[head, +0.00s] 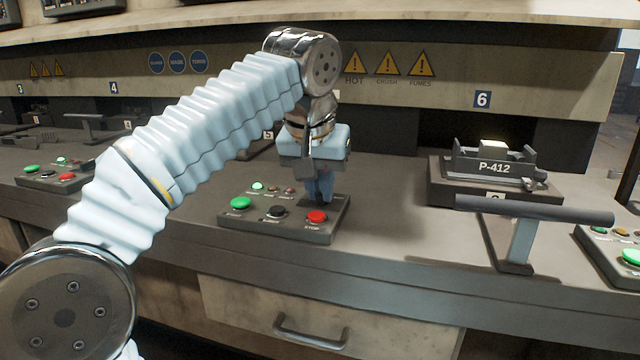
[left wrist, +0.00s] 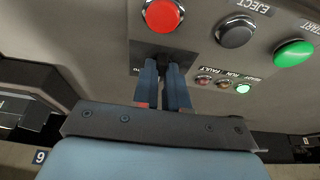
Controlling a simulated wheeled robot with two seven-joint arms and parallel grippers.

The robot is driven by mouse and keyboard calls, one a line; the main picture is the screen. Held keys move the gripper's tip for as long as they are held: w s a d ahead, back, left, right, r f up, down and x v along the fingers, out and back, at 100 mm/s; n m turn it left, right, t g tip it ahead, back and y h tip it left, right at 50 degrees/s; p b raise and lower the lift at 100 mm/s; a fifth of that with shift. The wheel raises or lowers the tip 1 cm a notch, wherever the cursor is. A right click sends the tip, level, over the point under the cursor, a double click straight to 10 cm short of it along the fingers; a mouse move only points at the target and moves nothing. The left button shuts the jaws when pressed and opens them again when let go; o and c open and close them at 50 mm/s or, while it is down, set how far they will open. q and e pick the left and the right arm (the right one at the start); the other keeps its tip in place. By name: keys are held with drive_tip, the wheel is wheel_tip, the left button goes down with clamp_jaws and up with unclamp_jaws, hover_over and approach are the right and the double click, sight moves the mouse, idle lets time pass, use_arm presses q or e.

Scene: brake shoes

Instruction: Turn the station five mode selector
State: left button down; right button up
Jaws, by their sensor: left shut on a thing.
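The station five control panel (head: 262,226) lies on the bench in the middle of the head view, with green, black and red buttons and small lamps. My left gripper (head: 319,198) reaches down to its back right corner. In the left wrist view its blue fingers (left wrist: 163,92) are shut on a small dark selector knob (left wrist: 158,56), beside the red button (left wrist: 162,15). The fingers cover much of the knob, so its pointing direction cannot be told. My right gripper is not in view.
The black eject button (left wrist: 235,32) and green start button (left wrist: 293,54) sit close by. To the right are a T-shaped handle (head: 535,209), a fixture marked P-412 (head: 494,166) and another button panel (head: 612,250). A drawer handle (head: 311,332) is below the bench edge.

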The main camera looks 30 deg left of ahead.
use_arm(q)
drive_tip(key=shift+d+r+n+y+p, duration=0.15)
drive_tip(key=shift+n+y+p, duration=0.15)
drive_tip(key=shift+n+p, duration=0.65)
drive_tip(key=shift+w+n+g+y+p, duration=0.1)
drive_tip(key=shift+n+g+y+p, duration=0.45)
drive_tip(key=shift+n, duration=0.7)
drive_tip(key=shift+w+d+n+g+y+p, duration=0.1)
drive_tip(key=shift+n+g+y+p, duration=0.2)
drive_tip(key=shift+n, duration=1.3)
drive_tip(key=c, duration=1.2)
unclamp_jaws()
drive_tip(key=shift+o, duration=0.2)
